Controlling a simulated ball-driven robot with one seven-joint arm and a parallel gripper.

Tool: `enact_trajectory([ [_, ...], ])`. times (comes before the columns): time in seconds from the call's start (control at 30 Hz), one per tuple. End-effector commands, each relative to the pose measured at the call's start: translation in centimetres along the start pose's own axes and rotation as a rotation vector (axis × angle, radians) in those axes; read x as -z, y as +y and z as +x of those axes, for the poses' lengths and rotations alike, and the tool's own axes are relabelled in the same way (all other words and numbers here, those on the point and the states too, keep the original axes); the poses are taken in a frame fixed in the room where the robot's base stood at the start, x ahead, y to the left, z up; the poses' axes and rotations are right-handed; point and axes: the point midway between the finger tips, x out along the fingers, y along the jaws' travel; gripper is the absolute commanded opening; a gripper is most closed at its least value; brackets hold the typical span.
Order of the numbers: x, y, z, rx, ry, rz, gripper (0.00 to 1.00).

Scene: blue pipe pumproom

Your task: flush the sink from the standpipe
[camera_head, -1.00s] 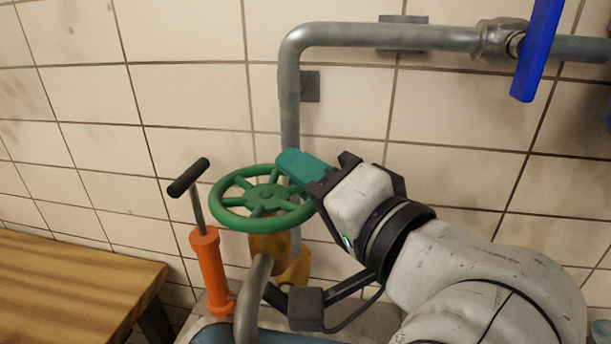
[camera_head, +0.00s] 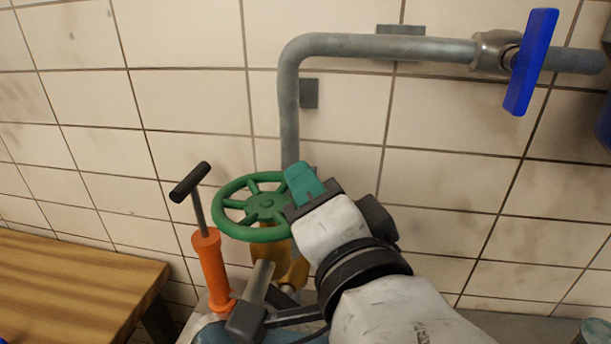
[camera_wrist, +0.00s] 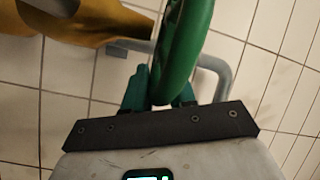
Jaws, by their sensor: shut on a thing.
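A green spoked handwheel (camera_head: 264,205) sits on top of a yellow valve body (camera_head: 284,258) on the standpipe. The grey standpipe (camera_head: 289,110) rises behind it and bends right along the wall. My gripper (camera_head: 305,183), with teal fingers, is shut on the right side of the wheel's rim. The wrist view shows the green rim (camera_wrist: 182,50) between the teal fingers (camera_wrist: 160,88), and the yellow valve body at upper left. A blue lever (camera_head: 531,62) stands nearly upright on the upper pipe. The sink is not clearly identifiable; a blue-grey edge shows at the bottom.
An orange hand pump (camera_head: 211,270) with a black T-handle stands just left of the wheel. A wooden bench (camera_head: 70,290) fills the lower left. A tiled wall (camera_head: 430,190) lies close behind the pipework.

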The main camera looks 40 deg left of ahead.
Motion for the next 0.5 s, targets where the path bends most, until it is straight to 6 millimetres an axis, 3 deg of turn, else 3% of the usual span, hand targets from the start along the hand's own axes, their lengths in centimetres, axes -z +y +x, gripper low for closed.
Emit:
enact_trajectory([
  [0.03,-0.4,0.8,-0.1,-0.039,0.025,-0.003,0.0],
  [0.5,-0.7,1.0,-1.4,-0.168,0.288,-0.005,0.0],
])
